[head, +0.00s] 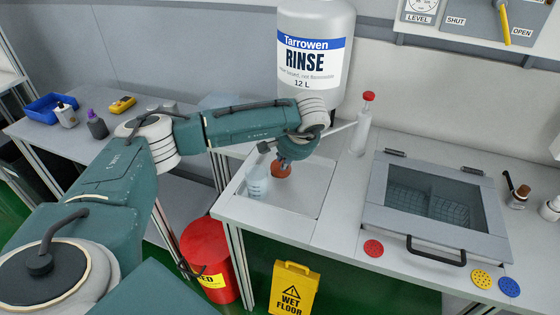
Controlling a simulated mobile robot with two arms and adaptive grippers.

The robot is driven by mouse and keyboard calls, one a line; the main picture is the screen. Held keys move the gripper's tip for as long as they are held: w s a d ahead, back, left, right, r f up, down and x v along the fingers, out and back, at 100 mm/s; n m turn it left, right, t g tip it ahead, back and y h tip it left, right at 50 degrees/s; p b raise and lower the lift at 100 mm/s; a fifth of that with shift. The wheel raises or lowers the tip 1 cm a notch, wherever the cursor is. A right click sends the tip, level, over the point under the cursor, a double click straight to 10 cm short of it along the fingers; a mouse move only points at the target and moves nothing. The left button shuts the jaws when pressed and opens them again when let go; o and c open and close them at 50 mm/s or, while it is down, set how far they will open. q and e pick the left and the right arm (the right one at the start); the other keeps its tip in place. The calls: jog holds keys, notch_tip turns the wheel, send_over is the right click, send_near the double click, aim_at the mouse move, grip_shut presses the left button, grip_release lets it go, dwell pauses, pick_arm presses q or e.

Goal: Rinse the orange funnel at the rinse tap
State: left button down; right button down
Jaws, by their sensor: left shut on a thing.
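The orange funnel (281,169) shows as a small orange shape just below my left gripper (283,160), over the rinse basin (308,193). My left gripper is shut on the funnel; the wrist hides part of the grip and of the funnel. The white rinse tank (313,62), labelled RINSE 12 L, stands behind and above. Its tap is hidden behind my left wrist, so I cannot tell whether water runs. My right gripper is not in view.
A clear bottle (256,184) stands in the basin, close left of the funnel. A red-capped wash bottle (362,125) stands right of the tank. A lidded box (484,238) with a black handle is at right. A wet-floor sign (292,289) and red bin (211,258) stand below.

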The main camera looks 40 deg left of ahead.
pick_arm(q)
jog(key=s+d+p, duration=0.1)
jog(key=s, duration=0.5)
jog(key=shift+s+d+p, duration=0.2)
jog(key=shift+d+p, duration=0.1)
jog(key=shift+d, duration=0.05)
jog(key=shift+r, duration=0.15)
dwell(1.1)
jog(key=s+d+r+p, duration=0.1)
jog(key=s+r+p, duration=0.2)
jog(key=s, duration=0.1)
jog(key=shift+s+d+r, duration=0.15)
jog(key=shift+s+r, duration=0.2)
jog(key=shift+s, duration=0.05)
dwell(0.4)
